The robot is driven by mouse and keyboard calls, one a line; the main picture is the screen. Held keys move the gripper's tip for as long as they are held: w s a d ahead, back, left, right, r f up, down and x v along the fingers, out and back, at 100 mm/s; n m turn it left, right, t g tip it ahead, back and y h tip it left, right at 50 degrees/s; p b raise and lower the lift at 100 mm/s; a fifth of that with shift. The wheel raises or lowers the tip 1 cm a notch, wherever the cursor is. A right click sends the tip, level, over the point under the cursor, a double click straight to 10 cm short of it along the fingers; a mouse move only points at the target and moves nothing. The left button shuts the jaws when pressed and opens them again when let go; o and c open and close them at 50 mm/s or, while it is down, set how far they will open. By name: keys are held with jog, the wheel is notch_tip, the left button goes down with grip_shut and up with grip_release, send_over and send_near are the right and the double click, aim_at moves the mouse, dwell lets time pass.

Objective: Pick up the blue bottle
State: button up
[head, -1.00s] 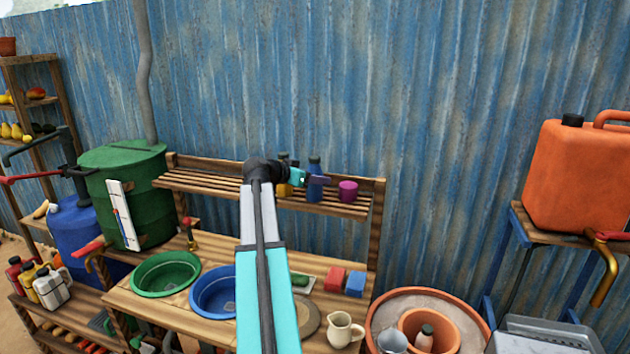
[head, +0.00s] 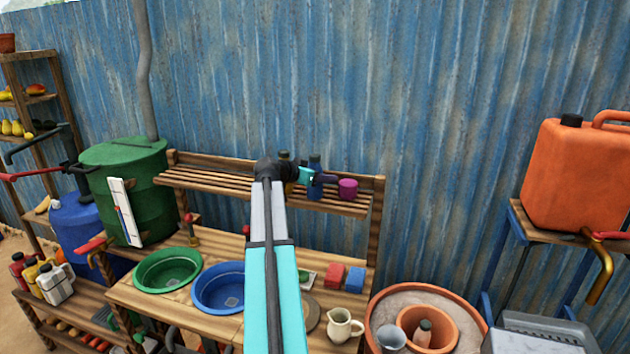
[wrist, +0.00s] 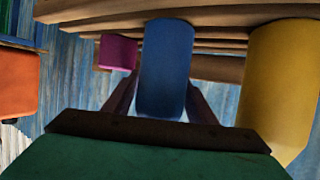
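The blue bottle (head: 315,192) with a dark cap stands upright on the wooden shelf against the wall. My gripper (head: 326,180) is at the bottle's height and hides part of its middle. In the wrist view, which shows the scene upside down, the blue bottle (wrist: 164,70) lies between the two dark fingers of my gripper (wrist: 162,98). The fingers are spread, one on each side of it. I cannot tell whether either finger touches it.
A magenta cup (head: 348,189) stands right of the bottle, and a yellow bottle (wrist: 285,85) stands close on its other side. The shelf slats (head: 220,181) are clear farther left. Below are a green basin (head: 168,270), a blue basin (head: 218,287) and a cream jug (head: 344,326).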

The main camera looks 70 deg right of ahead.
jog(key=c, duration=0.9)
jog(key=shift+r, duration=0.2)
jog(key=s+b+v, duration=0.1)
jog(key=b+v, duration=0.1)
jog(key=v, duration=0.3)
jog(key=a+f+b+v, duration=0.1)
jog(key=b+v, duration=0.1)
jog(key=v, duration=0.3)
jog(key=s+b+v, duration=0.1)
jog(key=b+v, duration=0.2)
jog(key=v, duration=0.3)
jog(key=shift+s+a+f, duration=0.2)
jog(key=shift+s+a, duration=0.15)
jog(key=shift+a, duration=0.1)
